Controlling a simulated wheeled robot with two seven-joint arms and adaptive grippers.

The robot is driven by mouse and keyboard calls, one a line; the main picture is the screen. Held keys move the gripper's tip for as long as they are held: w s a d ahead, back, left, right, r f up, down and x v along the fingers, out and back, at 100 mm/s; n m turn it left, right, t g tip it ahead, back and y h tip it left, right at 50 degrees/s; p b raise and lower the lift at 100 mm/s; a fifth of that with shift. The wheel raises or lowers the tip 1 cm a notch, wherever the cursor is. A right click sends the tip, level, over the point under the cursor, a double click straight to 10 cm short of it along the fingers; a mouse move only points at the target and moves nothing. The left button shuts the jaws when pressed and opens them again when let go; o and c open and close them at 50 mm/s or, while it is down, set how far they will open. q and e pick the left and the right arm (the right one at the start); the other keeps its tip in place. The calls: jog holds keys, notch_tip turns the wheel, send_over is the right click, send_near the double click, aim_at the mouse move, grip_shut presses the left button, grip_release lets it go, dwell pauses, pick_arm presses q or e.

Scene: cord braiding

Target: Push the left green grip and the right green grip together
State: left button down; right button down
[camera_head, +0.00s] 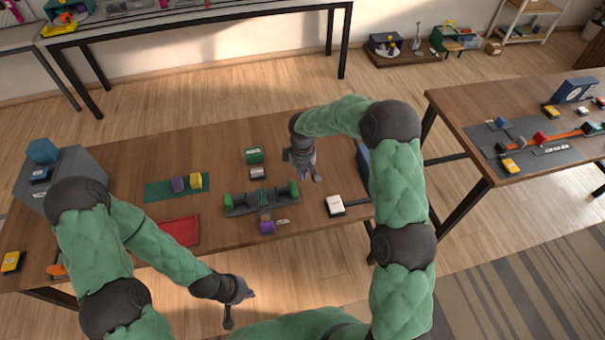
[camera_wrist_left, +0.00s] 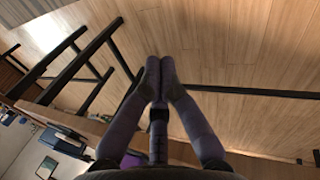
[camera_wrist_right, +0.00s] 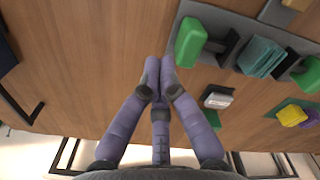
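The left green grip (camera_head: 228,200) and the right green grip (camera_head: 294,189) stand apart at opposite ends of a grey fixture (camera_head: 246,208), with a dark green block (camera_head: 262,197) between them. My right gripper (camera_head: 312,177) is just right of and behind the right grip, above the table. In the right wrist view its fingertips (camera_wrist_right: 160,64) are together and empty, near the right green grip (camera_wrist_right: 190,42); the left grip (camera_wrist_right: 308,75) is farther off. My left gripper (camera_head: 240,308) is low in front of the table, away from the grips. In its wrist view the fingertips (camera_wrist_left: 160,62) meet with nothing between.
A purple block (camera_head: 267,227) lies in front of the fixture, and a white-topped box (camera_head: 335,205) to its right. A green box (camera_head: 253,156) stands behind. A green mat (camera_head: 160,189) with purple and yellow blocks and a red tray (camera_head: 182,231) lie to the left.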

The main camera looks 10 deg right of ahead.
aim_at(236, 201)
pick_arm(q)
jog(key=shift+w, duration=0.1)
dwell(0.6)
